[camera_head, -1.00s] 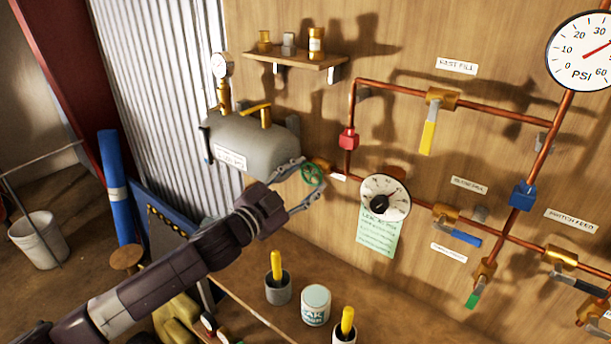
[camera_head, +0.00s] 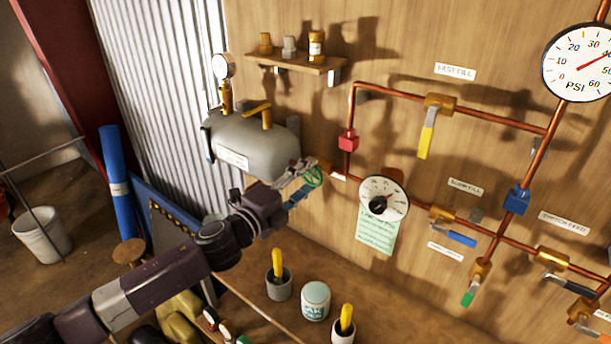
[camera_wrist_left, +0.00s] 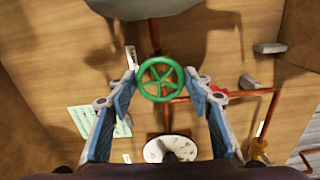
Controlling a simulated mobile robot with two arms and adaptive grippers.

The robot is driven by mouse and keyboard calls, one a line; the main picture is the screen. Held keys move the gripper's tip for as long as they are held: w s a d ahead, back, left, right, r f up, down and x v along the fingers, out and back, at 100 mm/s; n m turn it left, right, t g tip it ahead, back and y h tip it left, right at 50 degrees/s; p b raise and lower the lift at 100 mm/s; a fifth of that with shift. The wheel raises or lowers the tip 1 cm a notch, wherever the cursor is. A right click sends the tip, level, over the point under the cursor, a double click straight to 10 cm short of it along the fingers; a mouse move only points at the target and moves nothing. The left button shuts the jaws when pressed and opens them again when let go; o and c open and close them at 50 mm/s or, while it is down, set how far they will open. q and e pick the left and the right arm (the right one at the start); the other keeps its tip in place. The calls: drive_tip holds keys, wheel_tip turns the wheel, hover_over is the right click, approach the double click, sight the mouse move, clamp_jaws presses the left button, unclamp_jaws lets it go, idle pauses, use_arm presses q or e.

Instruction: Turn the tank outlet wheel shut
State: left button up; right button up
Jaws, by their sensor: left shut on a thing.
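The green tank outlet wheel (camera_head: 313,176) sits on the copper pipe at the right end of the grey tank (camera_head: 252,143). My left gripper (camera_head: 301,180) has its fingers on either side of the wheel. In the left wrist view the wheel (camera_wrist_left: 160,79) lies between the two fingertips (camera_wrist_left: 161,82), which press on its rim from both sides. The wheel's spokes and hub show clearly there. My right gripper is in neither view.
A round gauge (camera_head: 382,198) with a green note (camera_head: 377,235) below it hangs right of the wheel. A red fitting (camera_head: 348,140) is on the riser pipe above. Pots with yellow handles and a white tin (camera_head: 316,301) stand on the bench below.

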use_arm(q)
drive_tip(key=m+p, duration=0.1)
drive_tip(key=m, duration=0.3)
drive_tip(key=shift+m, duration=0.3)
drive_tip(key=m+p, duration=0.1)
drive_tip(key=m, duration=0.3)
drive_tip(key=shift+m, duration=0.3)
drive_tip(key=m+p, duration=0.1)
drive_tip(key=m, duration=0.3)
drive_tip(key=shift+s+m+p, duration=0.1)
drive_tip(key=shift+m+p, duration=0.2)
drive_tip(key=shift+p, duration=0.05)
drive_tip(key=m, duration=0.3)
drive_tip(key=shift+d+m, duration=0.1)
drive_tip(key=shift+m, duration=0.2)
drive_tip(key=m, duration=1)
drive_tip(key=shift+f, duration=0.1)
drive_tip(key=m, duration=0.5)
drive_tip(key=shift+m, duration=2.5)
